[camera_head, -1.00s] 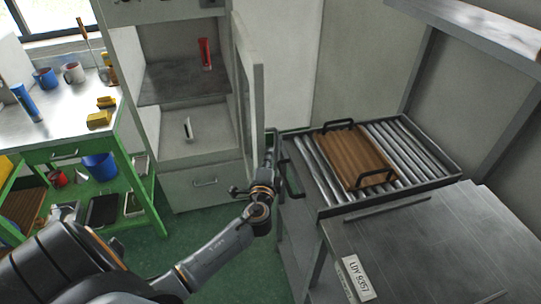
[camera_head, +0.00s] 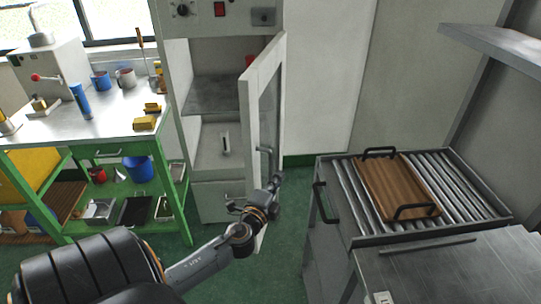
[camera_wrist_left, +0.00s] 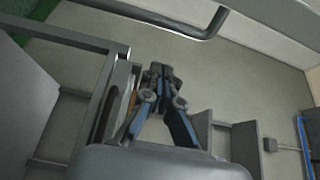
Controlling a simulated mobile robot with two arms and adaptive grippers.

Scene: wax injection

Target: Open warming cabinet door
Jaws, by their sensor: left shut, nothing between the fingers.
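The warming cabinet's glazed door (camera_head: 248,125) stands open in the head view, hinged at the cabinet's right side and projecting toward me. Its handle (camera_head: 265,150) is on the door face. The cabinet's inner shelf (camera_head: 212,95) shows to the left of the door. My left gripper (camera_head: 277,183) is shut and empty, in front of the door's lower part and below the handle. I cannot tell whether it touches the door. Its closed fingers also show in the left wrist view (camera_wrist_left: 163,75). My right gripper is not in view.
A roller table (camera_head: 480,208) with a wooden tray (camera_head: 392,170) stands on the right. A green workbench (camera_head: 158,165) with mugs and tools stands on the left. Green floor (camera_head: 292,235) is free between the cabinet and roller table.

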